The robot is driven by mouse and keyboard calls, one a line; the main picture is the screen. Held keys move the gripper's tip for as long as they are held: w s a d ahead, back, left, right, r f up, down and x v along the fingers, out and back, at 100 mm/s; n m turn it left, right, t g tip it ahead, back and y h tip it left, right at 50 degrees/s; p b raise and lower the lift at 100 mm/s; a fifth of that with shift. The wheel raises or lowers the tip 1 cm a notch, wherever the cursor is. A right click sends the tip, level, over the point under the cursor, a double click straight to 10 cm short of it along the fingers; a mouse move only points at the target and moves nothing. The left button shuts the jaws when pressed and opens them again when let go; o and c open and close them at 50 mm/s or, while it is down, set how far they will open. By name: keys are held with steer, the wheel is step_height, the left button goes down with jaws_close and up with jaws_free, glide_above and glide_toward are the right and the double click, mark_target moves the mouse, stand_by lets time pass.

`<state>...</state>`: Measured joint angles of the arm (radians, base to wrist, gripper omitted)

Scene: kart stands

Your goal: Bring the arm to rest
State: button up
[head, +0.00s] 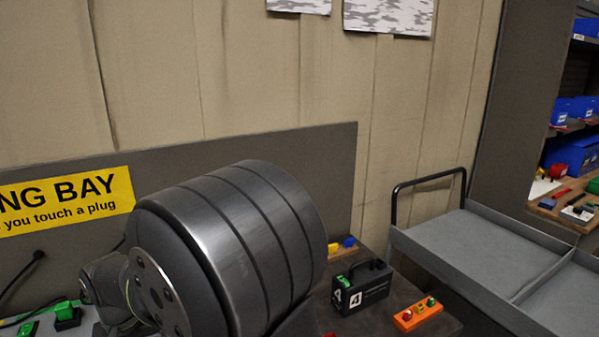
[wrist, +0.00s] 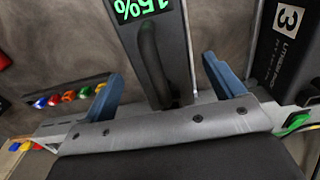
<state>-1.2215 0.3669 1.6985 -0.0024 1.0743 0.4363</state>
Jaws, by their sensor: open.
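My gripper (wrist: 163,85) shows in the wrist view with its two blue fingers wide apart. A dark pack with a handle and a green "15%" display (wrist: 143,8) lies between and beyond the fingers. The fingers look clear of its handle, but I cannot tell the depth between them. In the head view my own large grey arm link fills the middle and the gripper cannot be made out.
A black pack marked 4 (head: 362,291) stands on the bench beside an orange block with coloured knobs (head: 418,314). A grey cart (head: 470,240) is at right. In the wrist view a pack marked 3 (wrist: 284,42) and a green plug (wrist: 296,122) are close at right.

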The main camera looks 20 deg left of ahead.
steer(key=shift+f, duration=0.25)
stand_by(0.4)
steer(key=shift+f, duration=0.15)
